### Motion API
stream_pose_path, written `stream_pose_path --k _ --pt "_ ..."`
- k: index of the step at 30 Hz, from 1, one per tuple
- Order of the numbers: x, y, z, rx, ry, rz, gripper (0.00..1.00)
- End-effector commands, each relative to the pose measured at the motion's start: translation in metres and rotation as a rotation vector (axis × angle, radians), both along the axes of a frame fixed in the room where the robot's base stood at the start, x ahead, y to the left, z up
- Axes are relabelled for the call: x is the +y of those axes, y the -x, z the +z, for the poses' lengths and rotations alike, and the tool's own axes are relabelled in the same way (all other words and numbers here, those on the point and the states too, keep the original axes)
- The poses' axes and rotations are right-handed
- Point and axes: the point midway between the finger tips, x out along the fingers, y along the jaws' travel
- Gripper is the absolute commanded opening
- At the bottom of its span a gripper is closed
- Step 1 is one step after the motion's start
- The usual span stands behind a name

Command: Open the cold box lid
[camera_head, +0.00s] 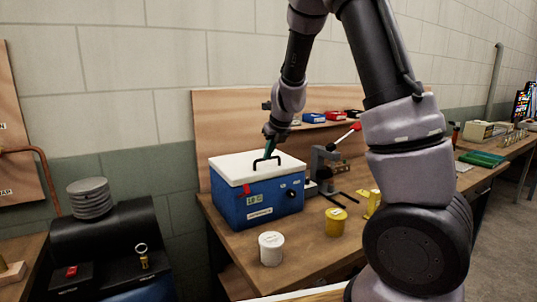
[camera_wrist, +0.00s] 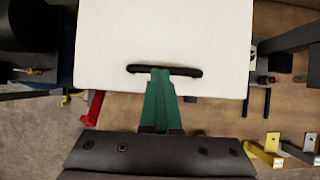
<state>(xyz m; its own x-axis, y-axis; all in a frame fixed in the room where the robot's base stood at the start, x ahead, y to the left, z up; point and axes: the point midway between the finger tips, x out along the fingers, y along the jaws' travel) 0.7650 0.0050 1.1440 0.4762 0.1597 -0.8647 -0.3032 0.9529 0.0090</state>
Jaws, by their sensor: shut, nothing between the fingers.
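The cold box (camera_head: 268,205) is a blue box with a white lid (camera_head: 235,167), standing on the wooden bench. The lid lies closed on the box. A black handle (camera_head: 262,158) rises from the lid near its front edge; it also shows in the wrist view (camera_wrist: 190,71). My gripper (camera_head: 267,150) is at the handle, its green fingers pointing down at it. In the wrist view the fingertips (camera_wrist: 160,73) are together and overlap the middle of the handle. Whether they touch it I cannot tell. A red latch (camera_wrist: 93,108) shows at the box's side.
A white tub (camera_head: 271,248) and a yellow tub (camera_head: 336,221) stand in front and to the right of the box. A grey press with a red lever (camera_head: 325,165) stands just right of it. A wooden back panel rises behind. A black cylinder (camera_head: 105,240) stands at left.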

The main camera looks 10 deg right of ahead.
Motion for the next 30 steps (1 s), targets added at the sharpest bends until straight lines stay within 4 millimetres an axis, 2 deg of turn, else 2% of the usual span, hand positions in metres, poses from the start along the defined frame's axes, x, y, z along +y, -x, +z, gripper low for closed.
stream_pose_path --k 30 --pt "0.003 -0.008 0.019 0.068 0.023 0.000 0.00"
